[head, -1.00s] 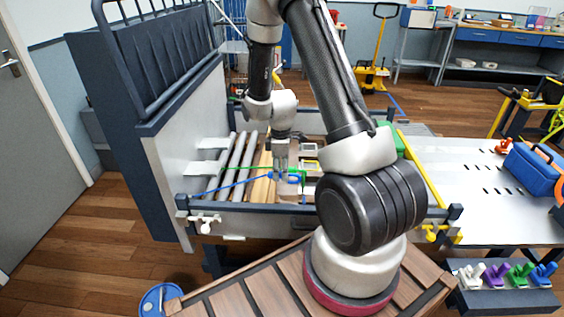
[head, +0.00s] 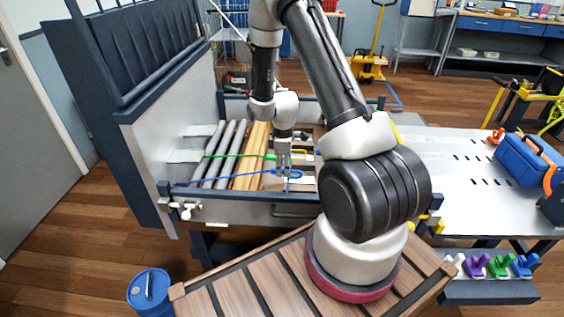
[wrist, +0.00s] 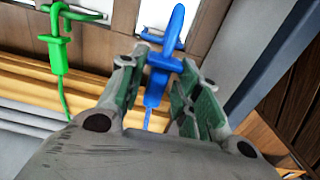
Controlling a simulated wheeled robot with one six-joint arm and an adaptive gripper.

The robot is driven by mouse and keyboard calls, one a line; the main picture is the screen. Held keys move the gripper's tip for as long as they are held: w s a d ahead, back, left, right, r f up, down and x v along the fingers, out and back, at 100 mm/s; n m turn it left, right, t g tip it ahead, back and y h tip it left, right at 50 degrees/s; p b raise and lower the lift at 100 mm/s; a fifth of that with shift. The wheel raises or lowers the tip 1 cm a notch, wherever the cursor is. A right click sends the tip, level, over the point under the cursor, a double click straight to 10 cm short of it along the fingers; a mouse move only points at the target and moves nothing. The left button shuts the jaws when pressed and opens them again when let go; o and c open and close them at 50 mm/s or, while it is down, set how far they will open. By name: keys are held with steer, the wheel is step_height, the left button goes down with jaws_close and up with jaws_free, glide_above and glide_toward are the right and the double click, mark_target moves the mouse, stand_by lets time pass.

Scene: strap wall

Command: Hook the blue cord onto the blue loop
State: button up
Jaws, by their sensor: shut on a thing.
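My gripper (head: 284,174) is over the cargo bed, fingers pointing down. In the wrist view my gripper (wrist: 157,72) is shut on the blue hook (wrist: 163,60) at the end of the blue cord (head: 222,181). The cord runs taut from the bed's left front corner to my fingers. A small blue part (wrist: 150,37) lies behind the hook in the wrist view, and a small blue piece (head: 318,153) shows right of my gripper in the head view. Either may be the blue loop; I cannot tell whether the hook touches it.
A green cord (head: 228,156) crosses the bed behind the blue one; its green hook (wrist: 57,40) is left in the wrist view. Grey pipes (head: 219,150) and wooden planks (head: 254,152) lie underneath. The bed's front rail (head: 245,197) is near; a tall headboard (head: 140,60) stands left.

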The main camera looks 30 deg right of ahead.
steer(key=shift+s+d+f, duration=0.15)
steer(key=shift+f, duration=0.6)
steer(key=shift+s+d+f, duration=0.1)
steer(key=shift+d+f, duration=0.05)
steer(key=shift+f, duration=3.05)
steer(key=shift+w+a+f, duration=0.1)
steer(key=shift+w+a, duration=0.05)
steer(key=shift+a, duration=0.15)
steer(key=shift+w+a, duration=0.65)
steer(key=shift+a, duration=0.2)
steer(key=shift+w+a, duration=0.1)
steer(key=shift+a, duration=0.1)
steer(key=shift+w+a, duration=0.35)
steer(key=shift+a, duration=0.15)
steer(key=o, duration=1.2)
steer(key=shift+c, duration=0.2)
